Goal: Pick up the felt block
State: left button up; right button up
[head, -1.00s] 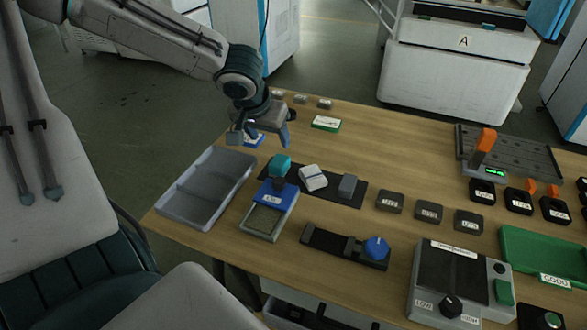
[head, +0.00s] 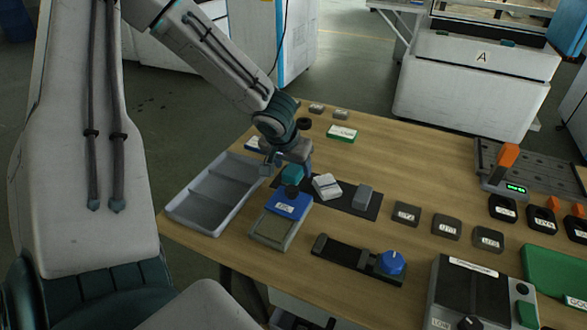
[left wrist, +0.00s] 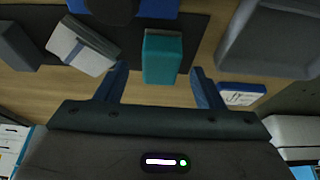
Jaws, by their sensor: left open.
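A teal block (head: 292,173) stands near the left end of a dark mat; it also shows in the left wrist view (left wrist: 163,57). A white block with a grey band (head: 327,186) and a plain grey block (head: 364,195) stand to its right on the mat. Which one is felt is not certain from their look. My left gripper (head: 287,165) is open just above the teal block. In the left wrist view its fingers (left wrist: 158,72) appear on either side of the teal block, with gaps at both sides. My right gripper is out of view.
A grey divided tray (head: 213,196) lies left of the mat. A blue-topped device with a dark knob (head: 290,206) stands close in front of the teal block.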

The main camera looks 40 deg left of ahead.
pick_arm(q)
jog(key=shift+w+f, duration=0.15)
jog(key=shift+f, duration=0.25)
jog(key=c, duration=1.1)
jog(key=shift+r, duration=0.1)
